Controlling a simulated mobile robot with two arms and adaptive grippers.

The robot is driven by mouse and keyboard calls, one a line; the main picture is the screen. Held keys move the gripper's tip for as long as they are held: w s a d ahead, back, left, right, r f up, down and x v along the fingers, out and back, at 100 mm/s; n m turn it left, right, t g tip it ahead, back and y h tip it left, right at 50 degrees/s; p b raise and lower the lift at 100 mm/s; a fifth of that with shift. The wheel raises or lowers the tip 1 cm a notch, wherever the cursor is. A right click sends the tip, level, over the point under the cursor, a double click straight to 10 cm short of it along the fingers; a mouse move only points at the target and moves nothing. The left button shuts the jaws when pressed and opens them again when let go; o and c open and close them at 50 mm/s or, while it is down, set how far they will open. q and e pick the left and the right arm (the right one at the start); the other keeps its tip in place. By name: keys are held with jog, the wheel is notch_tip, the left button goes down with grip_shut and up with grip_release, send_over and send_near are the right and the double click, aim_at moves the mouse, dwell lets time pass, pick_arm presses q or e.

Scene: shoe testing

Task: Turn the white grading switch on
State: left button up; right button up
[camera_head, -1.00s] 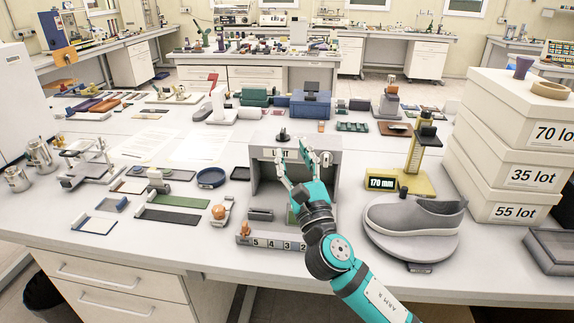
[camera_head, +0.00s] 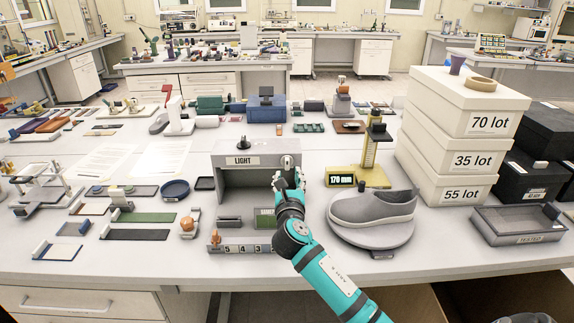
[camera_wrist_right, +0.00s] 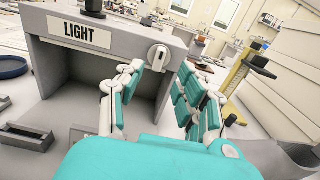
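The grey light box (camera_head: 228,182) with a "LIGHT" label stands mid-table, its open front facing me. The white switch (camera_head: 287,161) is a small rounded knob on the box's front, at the upper right corner. It also shows in the right wrist view (camera_wrist_right: 158,56), just beyond my fingers. My right gripper (camera_head: 288,180) is in front of the box's right side, just below the switch. In the right wrist view my right gripper (camera_wrist_right: 165,92) has its fingers spread with nothing between them. Contact with the switch cannot be seen. My left gripper is out of view.
A grey shoe (camera_head: 372,207) sits on a round stand right of my arm. Behind it is a yellow gauge (camera_head: 374,172) reading 170 mm. White lot boxes (camera_head: 450,150) are stacked to the right. A numbered strip (camera_head: 240,249) lies in front of the light box.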

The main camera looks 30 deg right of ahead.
aim_at(287, 165)
jog(key=x, duration=0.6)
jog(key=shift+c, duration=0.3)
grip_shut()
